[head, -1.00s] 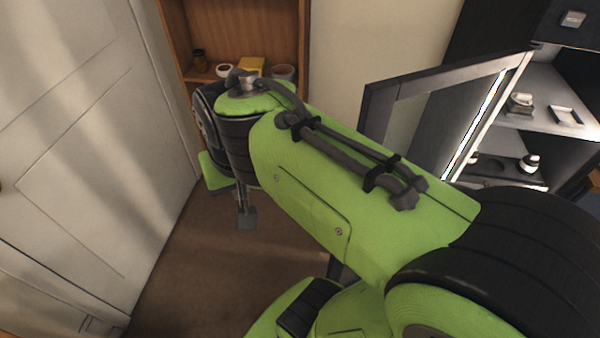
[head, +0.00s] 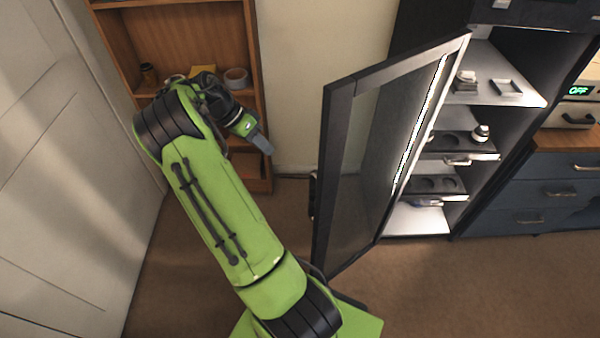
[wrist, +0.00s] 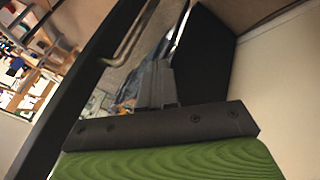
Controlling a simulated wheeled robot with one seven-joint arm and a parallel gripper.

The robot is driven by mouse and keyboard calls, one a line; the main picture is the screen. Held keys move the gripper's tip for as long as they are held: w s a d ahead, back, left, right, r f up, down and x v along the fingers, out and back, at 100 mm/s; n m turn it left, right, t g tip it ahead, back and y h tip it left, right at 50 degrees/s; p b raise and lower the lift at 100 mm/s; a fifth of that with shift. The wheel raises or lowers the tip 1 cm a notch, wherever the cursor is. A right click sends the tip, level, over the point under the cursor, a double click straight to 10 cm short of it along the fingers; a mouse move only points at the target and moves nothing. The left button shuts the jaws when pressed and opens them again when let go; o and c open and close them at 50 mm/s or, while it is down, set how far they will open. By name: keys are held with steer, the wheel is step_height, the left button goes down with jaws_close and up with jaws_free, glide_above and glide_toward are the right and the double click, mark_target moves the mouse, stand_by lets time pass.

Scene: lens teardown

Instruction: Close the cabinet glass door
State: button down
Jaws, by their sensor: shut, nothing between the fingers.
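The cabinet glass door (head: 365,165) stands wide open in the head view, a dark frame around a glass pane, swung out toward me from the black cabinet (head: 520,75). A bright light strip runs along the cabinet side of the door. My gripper (head: 266,147) is left of the door's outer edge, apart from it in the head view. In the wrist view my gripper (wrist: 155,80) shows as a narrow grey pair of fingers, shut and empty. A dark frame with a metal handle (wrist: 128,40) shows there left of the fingers.
A wooden shelf (head: 175,45) with a tape roll (head: 236,78) and a small jar (head: 148,74) stands behind my arm. A white door (head: 70,170) is at left. Blue drawers (head: 535,195) are at right. Brown floor is free right of the door.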

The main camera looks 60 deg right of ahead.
steer(key=s+d+f+b, duration=0.1)
steer(key=s+f+b, duration=0.1)
steer(key=s+f, duration=0.6)
steer(key=shift+s+d+f+m, duration=0.3)
steer(key=shift+s+d+f, duration=0.1)
steer(key=shift+s, duration=0.6)
